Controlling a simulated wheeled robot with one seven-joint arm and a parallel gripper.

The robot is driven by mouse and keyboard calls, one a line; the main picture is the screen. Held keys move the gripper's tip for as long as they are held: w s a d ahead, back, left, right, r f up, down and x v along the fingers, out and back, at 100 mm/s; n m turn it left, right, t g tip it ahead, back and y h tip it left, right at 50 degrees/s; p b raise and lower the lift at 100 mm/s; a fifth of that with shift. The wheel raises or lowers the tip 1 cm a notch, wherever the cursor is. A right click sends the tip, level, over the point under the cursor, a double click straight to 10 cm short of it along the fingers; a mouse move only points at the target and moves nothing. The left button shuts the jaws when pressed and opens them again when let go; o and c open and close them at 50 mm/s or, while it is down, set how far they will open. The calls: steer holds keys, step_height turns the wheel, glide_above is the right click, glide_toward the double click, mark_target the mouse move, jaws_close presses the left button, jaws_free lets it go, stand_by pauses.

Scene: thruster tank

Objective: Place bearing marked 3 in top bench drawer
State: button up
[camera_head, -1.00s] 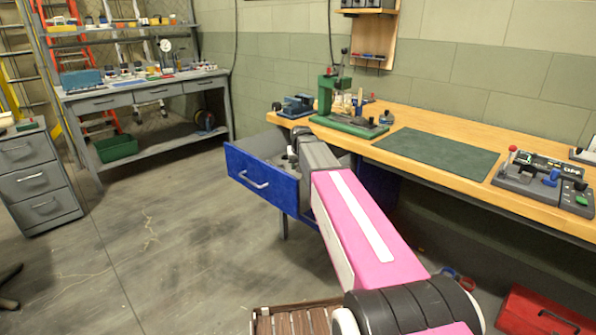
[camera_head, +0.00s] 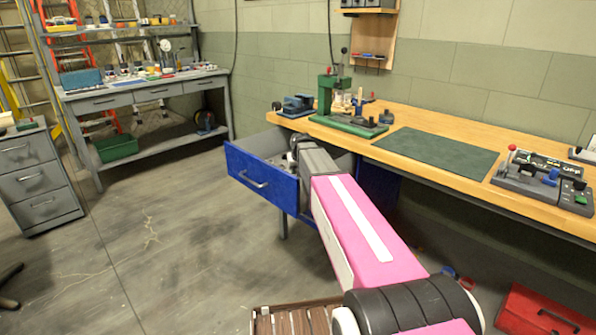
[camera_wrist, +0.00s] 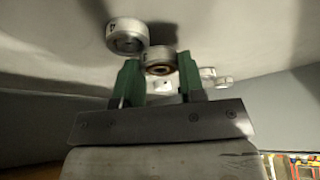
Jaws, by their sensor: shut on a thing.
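The blue bench drawer (camera_head: 262,176) is pulled open under the wooden bench in the head view. My arm reaches over its right side, and the gripper end is mostly hidden behind my own arm links. In the wrist view my gripper (camera_wrist: 160,80) has its green fingers shut on a silver ring-shaped bearing (camera_wrist: 159,62). No number can be read on the held bearing. A second bearing (camera_wrist: 126,37), whose mark looks like a 4, lies close to the left of it on the pale grey drawer floor. Smaller-looking bearings (camera_wrist: 216,78) lie beyond to the right.
The wooden bench (camera_head: 440,117) carries a green press (camera_head: 335,95), a dark green mat (camera_head: 437,151) and a control box (camera_head: 540,180). A grey drawer cabinet (camera_head: 35,180) stands at left. A red toolbox (camera_head: 545,318) is on the floor at lower right. The floor left of the drawer is clear.

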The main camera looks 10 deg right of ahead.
steer(key=o, duration=1)
steer(key=shift+s+f, duration=0.15)
steer(key=shift+f, duration=0.4)
steer(key=shift+r, duration=0.5)
steer(key=v, duration=1.2)
steer(key=shift+w+r, duration=0.25)
steer(key=shift+r, duration=0.1)
